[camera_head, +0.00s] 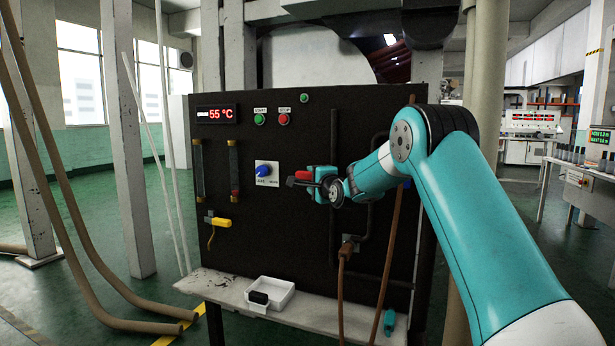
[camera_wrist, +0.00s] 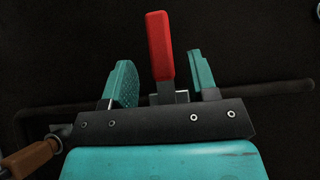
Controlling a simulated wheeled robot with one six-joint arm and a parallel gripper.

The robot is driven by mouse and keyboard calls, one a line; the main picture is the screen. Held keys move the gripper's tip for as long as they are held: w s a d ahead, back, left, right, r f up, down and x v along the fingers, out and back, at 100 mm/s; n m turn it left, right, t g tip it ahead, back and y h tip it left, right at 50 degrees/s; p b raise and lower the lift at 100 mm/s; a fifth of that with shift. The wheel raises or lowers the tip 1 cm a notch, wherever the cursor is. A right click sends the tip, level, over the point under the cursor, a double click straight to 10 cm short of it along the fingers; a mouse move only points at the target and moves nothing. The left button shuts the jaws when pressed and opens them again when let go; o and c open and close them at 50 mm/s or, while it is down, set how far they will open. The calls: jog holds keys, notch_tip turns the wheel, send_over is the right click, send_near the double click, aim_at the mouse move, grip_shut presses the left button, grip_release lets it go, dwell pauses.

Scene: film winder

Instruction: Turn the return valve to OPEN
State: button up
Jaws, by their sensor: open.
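A red lever handle (camera_wrist: 161,48), which I take to be the return valve's, shows in the wrist view on a grey fitting (camera_wrist: 182,97) by a dark pipe. In the head view the red handle (camera_head: 303,175) is partly covered by my gripper and points left. My gripper (camera_wrist: 163,75) is open, with one teal finger on each side of the handle and a visible gap to each. In the head view my gripper (camera_head: 314,186) is at the middle of the black panel. No OPEN marking is readable.
The black panel (camera_head: 270,230) carries a blue knob (camera_head: 263,171), a yellow-handled lever (camera_head: 220,222), start and stop buttons and a 55 °C display (camera_head: 217,114). A brown hose (camera_head: 341,290) hangs below my gripper. A white tray (camera_head: 281,294) sits on the shelf.

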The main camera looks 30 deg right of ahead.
aim_at(309, 177)
jog(key=shift+w+d, duration=0.15)
jog(key=shift+w, duration=1)
jog(key=shift+w+d, duration=0.15)
jog(key=shift+w, duration=1)
grip_shut()
jog(key=shift+d, duration=0.1)
